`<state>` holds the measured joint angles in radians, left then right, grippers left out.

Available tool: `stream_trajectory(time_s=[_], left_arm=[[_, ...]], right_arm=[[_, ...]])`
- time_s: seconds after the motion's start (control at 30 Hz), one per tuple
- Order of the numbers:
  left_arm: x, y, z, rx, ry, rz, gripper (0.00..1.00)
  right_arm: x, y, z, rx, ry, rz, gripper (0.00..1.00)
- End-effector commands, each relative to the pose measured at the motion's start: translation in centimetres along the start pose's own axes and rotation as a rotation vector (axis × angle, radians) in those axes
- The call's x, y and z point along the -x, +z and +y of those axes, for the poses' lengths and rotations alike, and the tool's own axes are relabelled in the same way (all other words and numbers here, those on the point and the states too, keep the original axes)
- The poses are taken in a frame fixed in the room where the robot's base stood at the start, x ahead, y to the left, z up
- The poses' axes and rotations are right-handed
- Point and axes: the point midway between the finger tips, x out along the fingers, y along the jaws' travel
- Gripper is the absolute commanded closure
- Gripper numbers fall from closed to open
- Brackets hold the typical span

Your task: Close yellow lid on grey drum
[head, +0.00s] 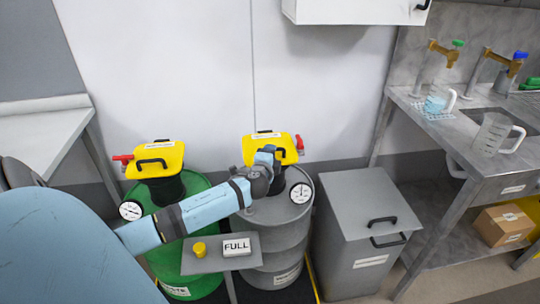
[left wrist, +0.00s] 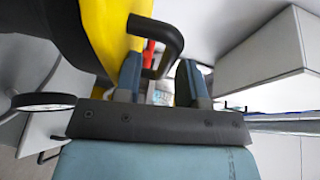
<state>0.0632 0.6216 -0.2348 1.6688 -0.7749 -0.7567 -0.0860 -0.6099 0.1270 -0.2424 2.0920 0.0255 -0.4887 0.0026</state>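The grey drum (head: 278,235) stands in the middle of the head view, with a round gauge on its right front. Its yellow lid (head: 258,145) sits at the top over a dark neck, and I cannot tell whether it is fully down. The lid also shows in the left wrist view (left wrist: 105,30), with its black handle (left wrist: 172,40). My right gripper is not in view.
A green drum (head: 195,195) with a yellow lid (head: 155,160) stands to the left. A small stand (head: 220,262) with a yellow knob and a FULL sign is in front. A grey bin (head: 362,215) is close on the right, beside a sink bench (head: 465,150). A white cabinet (head: 355,10) hangs above.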

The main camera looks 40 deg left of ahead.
Motion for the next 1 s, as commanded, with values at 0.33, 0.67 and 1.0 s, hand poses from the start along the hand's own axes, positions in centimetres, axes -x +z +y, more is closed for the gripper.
stream_trajectory(time_s=[0.33, 0.67, 1.0], left_arm=[[4.7, 0.0, 0.2, 0.001, 0.004, 0.002, 0.60], [11.7, 0.0, 0.0, 0.001, 0.002, -0.001, 0.60], [13.9, 0.0, -0.1, -0.001, -0.001, 0.000, 0.60]], right_arm=[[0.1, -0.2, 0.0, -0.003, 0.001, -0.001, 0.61], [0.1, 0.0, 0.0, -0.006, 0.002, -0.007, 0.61], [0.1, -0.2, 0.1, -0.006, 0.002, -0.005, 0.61]])
